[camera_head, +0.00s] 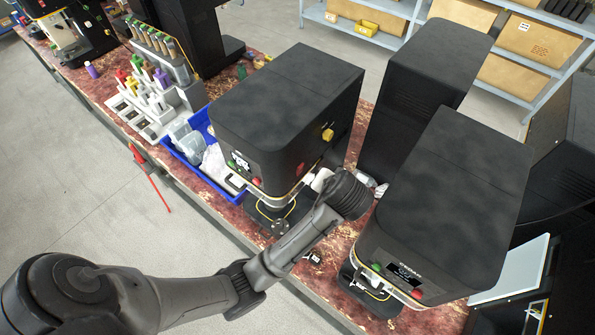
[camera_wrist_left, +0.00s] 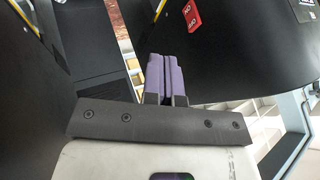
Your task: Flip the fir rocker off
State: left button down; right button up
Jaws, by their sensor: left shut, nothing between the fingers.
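A red part (camera_wrist_left: 193,15) with white lettering, perhaps ON and OFF, sits on a black machine face at the top of the left wrist view. Its switch position cannot be told, and I see no label naming it fir. In the head view a small red part (camera_head: 300,169) is on the right side of the middle black seamer (camera_head: 285,100). My left gripper's purple fingers (camera_wrist_left: 165,76) are shut and empty, below and left of the red part and apart from it. In the head view its fingertips are hidden by the wrist, beside that seamer. My right gripper is not in view.
A yellow part (camera_head: 327,134) is on the same seamer side. A second black seamer (camera_head: 450,200) stands close on the right, leaving a narrow gap. A blue bin (camera_head: 196,124) and a grey rack (camera_head: 150,115) stand to the left on the red worktop. Shelving is behind.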

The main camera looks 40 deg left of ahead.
aim_at(300, 170)
pick_arm(q)
jog(key=shift+w+a+r, duration=0.1)
jog(key=shift+r, duration=0.15)
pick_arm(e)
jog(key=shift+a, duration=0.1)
pick_arm(q)
jog(key=shift+f, duration=0.1)
jog(key=w+a+f+p, duration=0.2)
jog(key=a+f+p, duration=0.2)
jog(key=a+f, duration=0.3)
jog(key=shift+w+a, duration=0.4)
jog(key=shift+a, duration=0.7)
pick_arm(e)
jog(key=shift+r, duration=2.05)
